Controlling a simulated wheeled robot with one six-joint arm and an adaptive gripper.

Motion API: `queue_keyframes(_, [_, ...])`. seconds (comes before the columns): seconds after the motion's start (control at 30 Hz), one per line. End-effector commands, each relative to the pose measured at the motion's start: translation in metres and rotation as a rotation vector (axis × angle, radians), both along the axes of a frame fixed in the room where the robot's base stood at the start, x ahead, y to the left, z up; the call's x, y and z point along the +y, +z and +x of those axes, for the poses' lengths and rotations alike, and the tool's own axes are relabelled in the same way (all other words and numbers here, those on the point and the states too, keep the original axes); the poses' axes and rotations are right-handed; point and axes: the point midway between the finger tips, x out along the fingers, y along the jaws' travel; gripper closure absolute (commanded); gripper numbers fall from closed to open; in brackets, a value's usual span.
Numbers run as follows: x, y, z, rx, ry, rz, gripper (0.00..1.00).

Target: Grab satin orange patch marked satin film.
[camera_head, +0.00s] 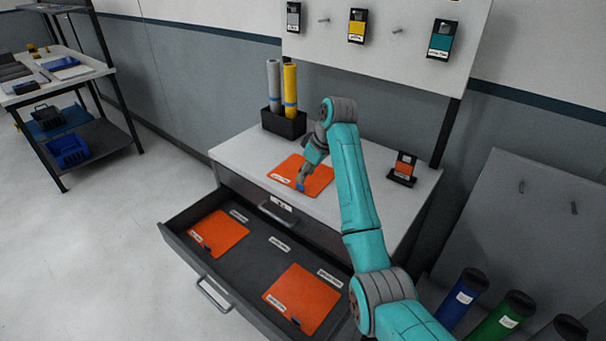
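Three flat orange patches show, each with a small white label too small to read. One orange patch (318,181) lies on the white cabinet top. A second orange patch (218,233) lies in the left part of the open drawer (262,247), and a third orange patch (303,297) in its right part. I cannot tell which is marked satin film. My gripper (301,184) points down over the patch on the cabinet top and hides part of it. Whether it touches the patch, and whether its fingers are open, is too small to tell.
A black holder (283,124) with grey and yellow rolls stands at the cabinet's back left. A small stand with an orange card (404,168) is at the right. Colour samples hang on the board (375,55) behind. Blue and green rolls (462,297) stand at lower right.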

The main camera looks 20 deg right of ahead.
Motion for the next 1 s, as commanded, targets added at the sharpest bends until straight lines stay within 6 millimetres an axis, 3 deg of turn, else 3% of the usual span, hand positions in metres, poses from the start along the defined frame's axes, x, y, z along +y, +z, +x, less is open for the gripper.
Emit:
queue_keyframes(0.43, [0.013, -0.044, 0.014, 0.001, 0.000, 0.000, 0.65])
queue_keyframes(0.77, [0.014, -0.050, 0.016, -0.001, 0.000, 0.001, 0.65])
queue_keyframes(0.9, [0.014, -0.050, 0.016, 0.000, 0.000, 0.000, 0.97])
queue_keyframes(1.0, [0.014, -0.050, 0.016, 0.000, 0.000, 0.000, 1.00])
